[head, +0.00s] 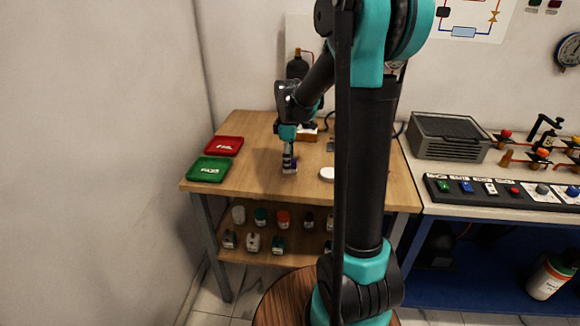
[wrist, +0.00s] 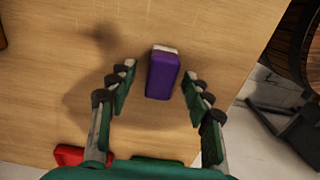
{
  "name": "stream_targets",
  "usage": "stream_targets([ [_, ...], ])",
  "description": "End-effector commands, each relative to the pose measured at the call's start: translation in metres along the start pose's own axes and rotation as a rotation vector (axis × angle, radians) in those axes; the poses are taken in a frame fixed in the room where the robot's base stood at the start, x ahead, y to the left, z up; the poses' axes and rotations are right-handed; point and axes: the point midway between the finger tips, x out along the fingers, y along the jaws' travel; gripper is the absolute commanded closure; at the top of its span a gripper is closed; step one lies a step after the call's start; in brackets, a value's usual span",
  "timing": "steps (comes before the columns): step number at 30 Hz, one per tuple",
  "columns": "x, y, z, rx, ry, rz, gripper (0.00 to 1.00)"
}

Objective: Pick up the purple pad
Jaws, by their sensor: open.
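The purple pad (wrist: 162,77) lies on the wooden table, a small rounded block with a pale end. In the wrist view it sits between my gripper's two fingers (wrist: 160,80), with a gap on each side. The fingers are open and hold nothing. In the head view my gripper (head: 289,168) points down at the tabletop (head: 250,140). Only a sliver of purple (head: 295,163) shows beside it, and the rest of the pad is hidden there.
A red tray (head: 224,146) and a green tray (head: 209,169) lie at the table's left. A white round object (head: 327,174) is right of my gripper. Several small bottles stand on the shelf (head: 293,247) below. A dark bottle (head: 297,66) stands at the back.

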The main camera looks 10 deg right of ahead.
Motion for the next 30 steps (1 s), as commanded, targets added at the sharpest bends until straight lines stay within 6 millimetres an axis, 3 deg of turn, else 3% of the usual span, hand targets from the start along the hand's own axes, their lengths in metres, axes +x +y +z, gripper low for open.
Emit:
stream_targets([
  [9,0.0049,-0.0001,-0.0001,0.000,0.000,0.000,0.51],
  [21,0.0046,-0.0002,-0.0001,0.000,0.000,0.000,1.00],
  [30,0.0035,-0.0002,-0.0001,0.000,0.000,0.000,1.00],
])
